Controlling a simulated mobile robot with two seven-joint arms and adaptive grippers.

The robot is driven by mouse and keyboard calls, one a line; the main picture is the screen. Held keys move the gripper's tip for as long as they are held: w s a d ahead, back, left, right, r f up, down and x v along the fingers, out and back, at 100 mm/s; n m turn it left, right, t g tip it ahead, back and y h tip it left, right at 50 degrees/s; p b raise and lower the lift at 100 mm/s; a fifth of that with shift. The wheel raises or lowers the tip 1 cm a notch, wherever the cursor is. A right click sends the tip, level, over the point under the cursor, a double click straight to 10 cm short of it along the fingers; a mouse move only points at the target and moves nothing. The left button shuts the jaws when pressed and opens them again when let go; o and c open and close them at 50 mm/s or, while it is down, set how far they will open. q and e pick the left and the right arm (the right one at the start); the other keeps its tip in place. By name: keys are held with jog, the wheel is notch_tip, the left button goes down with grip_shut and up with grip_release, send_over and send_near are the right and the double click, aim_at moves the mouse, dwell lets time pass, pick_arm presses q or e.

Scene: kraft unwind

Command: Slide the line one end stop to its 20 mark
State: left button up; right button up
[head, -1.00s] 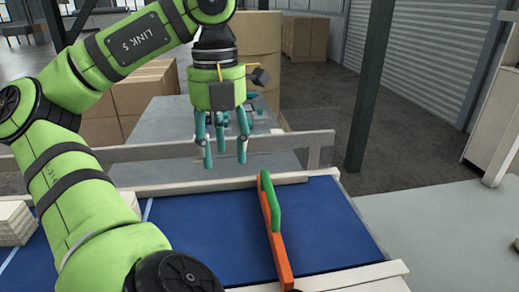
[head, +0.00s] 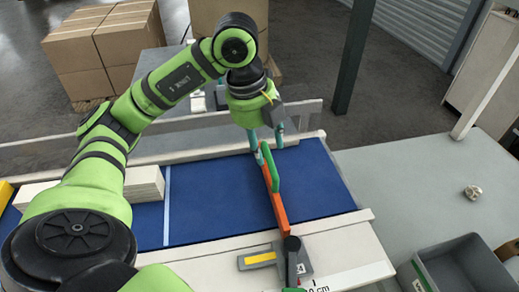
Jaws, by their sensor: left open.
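The end stop is an orange bar (head: 278,207) with a green upper part (head: 271,170), lying across the blue belt (head: 215,205). Its near end meets a dark knob (head: 291,243) at the belt's front rail. My left gripper (head: 268,150) is open at the far end of the green part. One finger is on its left and another is behind or to its right; I cannot tell whether they touch it. A white scale (head: 345,282) marked "1" and "0 cm" shows at the bottom edge; its 20 mark cannot be made out. My right gripper is not in view.
A grey block with a yellow label (head: 260,258) sits by the front rail. White boards (head: 143,183) are stacked at the belt's left. A grey bin (head: 460,268) and a small pale object (head: 473,191) are on the right table. The belt right of the stop is clear.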

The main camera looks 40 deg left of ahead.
aim_at(269, 164)
pick_arm(q)
jog(key=shift+w+d+f+p, duration=0.1)
jog(key=shift+w+f+p, duration=0.1)
jog(key=shift+f, duration=0.65)
jog(key=shift+w+d+f+p, duration=0.1)
jog(key=shift+f+p, duration=0.1)
jog(key=shift+f, duration=0.65)
jog(key=shift+w+d+f+p, duration=0.1)
jog(key=shift+f+p, duration=0.1)
jog(key=shift+f, duration=0.65)
grip_shut()
